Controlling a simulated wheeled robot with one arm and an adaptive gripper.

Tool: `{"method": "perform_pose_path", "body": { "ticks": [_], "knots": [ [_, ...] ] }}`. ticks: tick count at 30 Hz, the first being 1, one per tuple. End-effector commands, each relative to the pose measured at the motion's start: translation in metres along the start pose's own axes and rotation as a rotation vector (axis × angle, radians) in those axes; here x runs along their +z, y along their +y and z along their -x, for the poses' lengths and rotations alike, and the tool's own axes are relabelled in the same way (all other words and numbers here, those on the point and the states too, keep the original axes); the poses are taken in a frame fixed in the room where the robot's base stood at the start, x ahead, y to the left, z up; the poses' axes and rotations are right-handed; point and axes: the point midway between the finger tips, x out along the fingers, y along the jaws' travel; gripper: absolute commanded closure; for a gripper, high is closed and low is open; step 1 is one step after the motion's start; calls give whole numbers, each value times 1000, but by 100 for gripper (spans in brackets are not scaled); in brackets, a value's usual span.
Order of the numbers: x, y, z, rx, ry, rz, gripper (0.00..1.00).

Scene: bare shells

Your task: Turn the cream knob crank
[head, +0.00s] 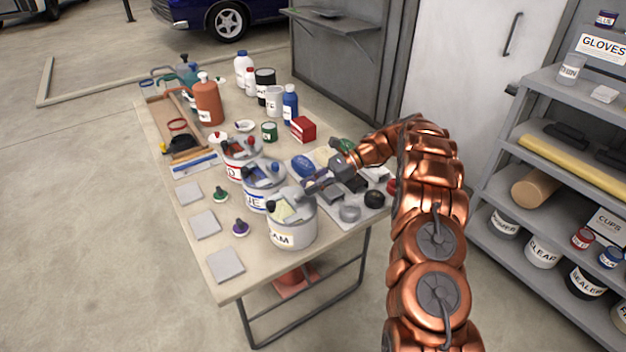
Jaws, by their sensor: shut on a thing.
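A pale can labelled CREAM (281,240) stands at the near right part of the table. Its top shows a cream-coloured patch and a small dark knob at the left. My gripper (307,190) reaches in from the right over the can's far rim. Its fingers are shut on the cream knob crank, at the back of the can's top. The fingers hide the held part, so its exact shape and angle cannot be told.
Cans labelled BLUE (252,200) and RED (232,173) stand close behind the cream can. Grey tiles (225,265) and small knobs, one purple (240,228), lie to the left. A tray with a black round piece (374,199) is at the right. Shelves (540,130) stand far right.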

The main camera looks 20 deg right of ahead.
Motion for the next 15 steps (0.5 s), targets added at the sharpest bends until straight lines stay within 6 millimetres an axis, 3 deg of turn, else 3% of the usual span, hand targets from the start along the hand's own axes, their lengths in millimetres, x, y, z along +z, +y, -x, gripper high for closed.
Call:
{"method": "perform_pose_path", "body": {
  "ticks": [15],
  "knots": [
    [4,-3,2,76,-1,33,100]
  ]
}}
